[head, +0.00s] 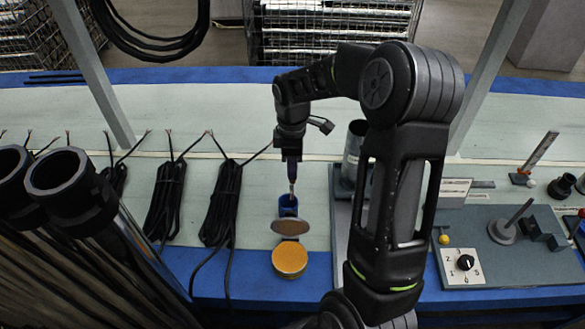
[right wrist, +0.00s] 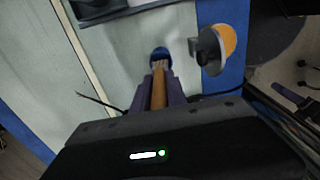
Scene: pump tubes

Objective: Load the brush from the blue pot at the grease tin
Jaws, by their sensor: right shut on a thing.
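My right gripper (head: 292,165) points down and is shut on the brush (head: 291,188). In the right wrist view the brush's brown handle (right wrist: 158,90) lies between the two fingers. The brush tip is at the mouth of the small blue pot (head: 288,208), which also shows in the right wrist view (right wrist: 161,53). I cannot tell how deep the bristles reach. The open grease tin (head: 289,261) with orange grease is nearer me than the pot, and its lid (head: 290,227) is between them. My left gripper is out of view.
Black cable bundles (head: 221,205) lie left of the pot. Large black pipes (head: 62,180) stand at the near left. A grey board with a numbered dial (head: 464,264) and a post is at the right. My right arm hides part of the bench.

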